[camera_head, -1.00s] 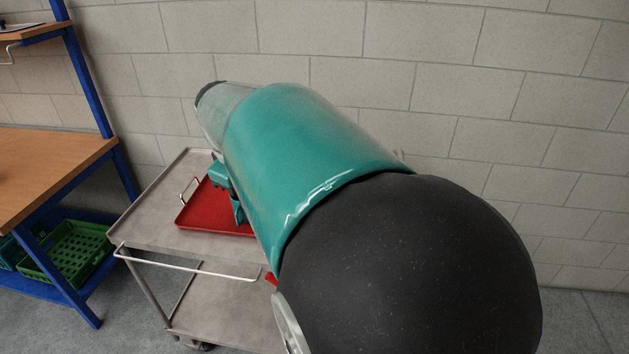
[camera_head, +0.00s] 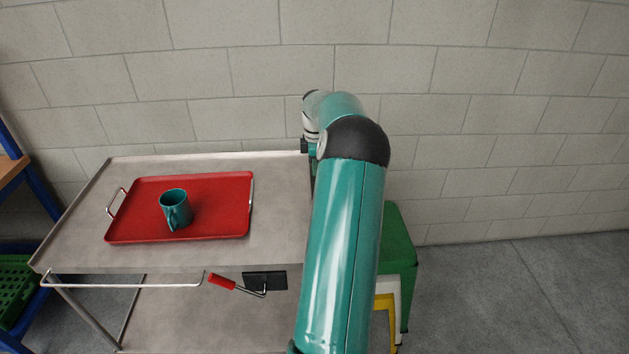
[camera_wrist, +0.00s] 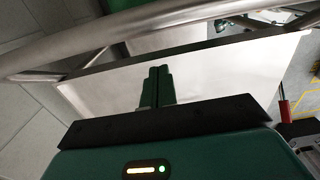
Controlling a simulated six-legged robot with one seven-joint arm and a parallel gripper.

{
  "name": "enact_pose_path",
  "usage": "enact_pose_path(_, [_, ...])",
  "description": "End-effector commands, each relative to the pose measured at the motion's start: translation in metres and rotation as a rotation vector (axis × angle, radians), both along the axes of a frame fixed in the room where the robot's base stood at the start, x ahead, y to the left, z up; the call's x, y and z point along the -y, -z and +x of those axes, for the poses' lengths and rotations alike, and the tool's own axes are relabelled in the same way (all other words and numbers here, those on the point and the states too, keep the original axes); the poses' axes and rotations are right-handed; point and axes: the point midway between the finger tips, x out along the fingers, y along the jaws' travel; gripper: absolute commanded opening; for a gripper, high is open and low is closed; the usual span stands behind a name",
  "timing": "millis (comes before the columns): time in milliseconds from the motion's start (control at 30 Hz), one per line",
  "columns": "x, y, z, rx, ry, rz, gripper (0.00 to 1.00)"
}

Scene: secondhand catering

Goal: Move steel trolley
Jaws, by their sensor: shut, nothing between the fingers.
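The steel trolley (camera_head: 275,220) stands at left centre against the wall in the head view, with a grey top, a lower shelf and a thin push bar (camera_head: 130,285) at its near side. A red tray (camera_head: 220,215) lies on its top and a teal mug (camera_head: 175,208) stands upright on the tray. My arm reaches past the trolley's right end and hides part of it. My gripper (camera_wrist: 157,72) shows in the wrist view, its teal fingers shut together and empty. They point at a pale metal surface, with a metal tube (camera_wrist: 150,25) crossing beyond; contact cannot be told.
A red-handled tool with a black head (camera_head: 265,280) is at the trolley's near side. A green box-like object (camera_head: 398,250) and a white and yellow one (camera_head: 388,300) stand right of the arm. A green crate (camera_head: 18,290) is far left. The floor at right is clear.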

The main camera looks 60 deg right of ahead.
Motion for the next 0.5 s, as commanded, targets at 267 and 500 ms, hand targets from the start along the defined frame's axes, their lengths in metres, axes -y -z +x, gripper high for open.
enact_pose_path(267, [-0.001,0.047,-0.001,-0.001,0.000,0.004,0.00])
enact_pose_path(500, [-0.001,0.083,-0.001,-0.001,0.001,0.002,0.00])
